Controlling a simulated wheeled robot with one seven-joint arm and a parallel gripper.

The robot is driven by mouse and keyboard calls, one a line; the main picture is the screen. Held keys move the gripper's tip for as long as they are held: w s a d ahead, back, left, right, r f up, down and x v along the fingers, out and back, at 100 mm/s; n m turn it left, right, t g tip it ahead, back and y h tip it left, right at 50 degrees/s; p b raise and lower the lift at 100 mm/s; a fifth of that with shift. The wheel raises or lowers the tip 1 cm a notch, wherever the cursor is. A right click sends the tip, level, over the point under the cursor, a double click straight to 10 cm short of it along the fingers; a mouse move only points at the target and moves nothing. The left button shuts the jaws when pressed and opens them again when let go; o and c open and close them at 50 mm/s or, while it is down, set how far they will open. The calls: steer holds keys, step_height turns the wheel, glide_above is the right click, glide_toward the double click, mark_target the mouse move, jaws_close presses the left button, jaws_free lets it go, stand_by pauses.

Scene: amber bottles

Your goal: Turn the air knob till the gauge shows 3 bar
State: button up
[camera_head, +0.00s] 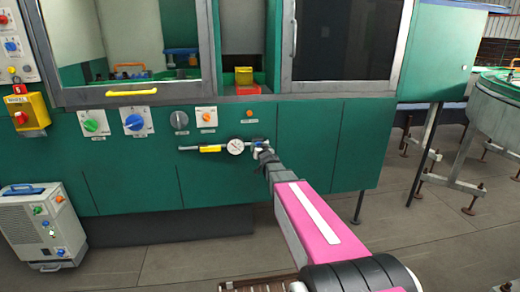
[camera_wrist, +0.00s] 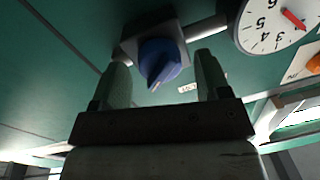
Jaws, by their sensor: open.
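The air knob (camera_wrist: 160,62) is blue with a pale pointer mark and sits on a dark square base. My gripper (camera_wrist: 161,72) is open, with one finger on each side of the knob and visible gaps between. The gauge (camera_wrist: 264,32) is a white dial, cut off at the upper right of the wrist view. Its red needle points to the lower right, a little past the 3 on the side away from the 4. In the head view the gauge (camera_head: 235,146) is small, and my gripper (camera_head: 262,153) hides most of the knob to its right.
A yellow-handled pipe valve (camera_head: 210,148) lies left of the gauge. Several panel knobs, including a blue one (camera_head: 134,122) and a green one (camera_head: 92,125), sit above on the green cabinet (camera_head: 330,150). A yellow handle (camera_head: 131,93) juts from the window frame.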

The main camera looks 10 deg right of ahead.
steer(key=c, duration=0.9)
steer(key=shift+c, duration=0.2)
steer(key=shift+m, duration=0.3)
steer(key=m, duration=0.4)
steer(key=shift+f+m+t+h, duration=0.1)
steer(key=shift+m+t+h, duration=0.25)
steer(key=shift+m, duration=2.35)
steer(key=o, duration=0.9)
